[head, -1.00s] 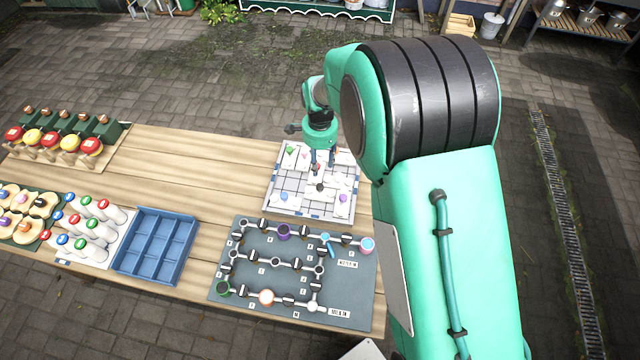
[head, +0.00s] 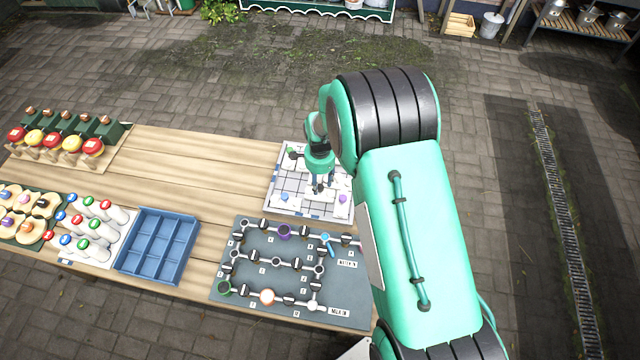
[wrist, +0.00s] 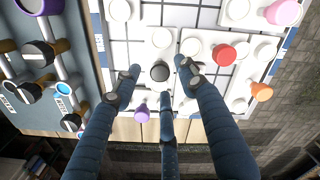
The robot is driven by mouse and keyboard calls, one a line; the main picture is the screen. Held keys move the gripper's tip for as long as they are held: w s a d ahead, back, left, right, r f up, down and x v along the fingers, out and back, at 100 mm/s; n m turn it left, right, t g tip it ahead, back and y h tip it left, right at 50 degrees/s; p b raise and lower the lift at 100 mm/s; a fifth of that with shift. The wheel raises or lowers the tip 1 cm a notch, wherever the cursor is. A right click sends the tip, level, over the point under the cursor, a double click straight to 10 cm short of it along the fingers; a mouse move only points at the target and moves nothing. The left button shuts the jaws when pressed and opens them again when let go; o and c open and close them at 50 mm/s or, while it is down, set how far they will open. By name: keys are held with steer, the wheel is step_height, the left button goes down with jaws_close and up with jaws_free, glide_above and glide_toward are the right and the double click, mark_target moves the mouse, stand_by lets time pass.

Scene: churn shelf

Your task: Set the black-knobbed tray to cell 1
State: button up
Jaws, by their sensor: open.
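The black-knobbed tray (wrist: 161,45) is a small white piece on the white gridded board (head: 262,209). Its round black knob (wrist: 160,72) shows at the middle of the wrist view. My gripper (wrist: 157,76) is open above the tray, with its fingers spread around the knob in that view. I see no contact with the knob. In the head view my gripper (head: 319,186) is over the middle of the board and partly covers the tray. I cannot make out the cell numbers.
Other trays share the board, with red (wrist: 224,54), orange (wrist: 262,92), pink (wrist: 284,12) and purple (wrist: 142,114) knobs close around. A grey pipe panel (head: 240,285) lies in front, and a blue divided crate (head: 157,245) at its left. The table's back middle is clear.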

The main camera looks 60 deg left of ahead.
steer(key=shift+f, duration=0.9)
jaws_close()
